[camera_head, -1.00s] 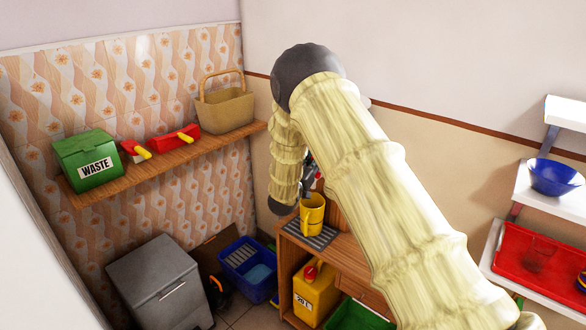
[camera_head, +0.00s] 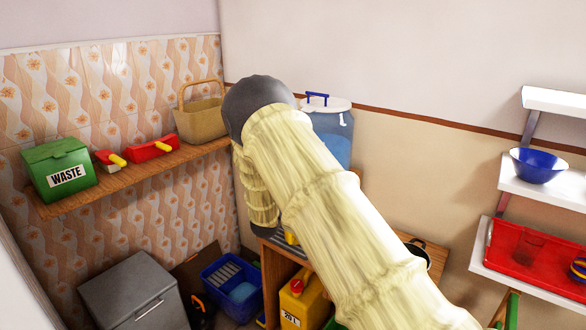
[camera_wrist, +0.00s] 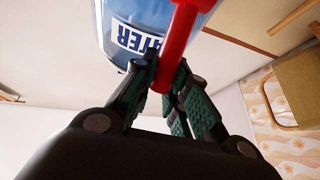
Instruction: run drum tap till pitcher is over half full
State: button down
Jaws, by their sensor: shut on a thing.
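The water drum (camera_head: 333,140) is blue with a white lid and blue handle, partly behind my arm in the head view. It also shows in the wrist view (camera_wrist: 118,38), with a "WATER" label. A red bar (camera_wrist: 181,40), seemingly the tap's lever, runs down between my fingers. My gripper (camera_wrist: 167,78) is shut on it, in front of the drum; my arm hides the gripper in the head view. A sliver of the yellow pitcher (camera_head: 290,238) shows beside my arm. Its water level and the tap's spout are hidden.
A wooden shelf (camera_head: 135,180) on the left holds a green waste box (camera_head: 58,170), red-and-yellow items and a basket (camera_head: 200,120). Below are a grey bin (camera_head: 135,290), a blue crate (camera_head: 232,285) and a yellow canister (camera_head: 303,303). A rack (camera_head: 545,185) stands on the right.

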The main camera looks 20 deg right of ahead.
jog(key=c, duration=1.4)
grip_release()
jog(key=v, duration=1.2)
jog(key=shift+a, duration=0.1)
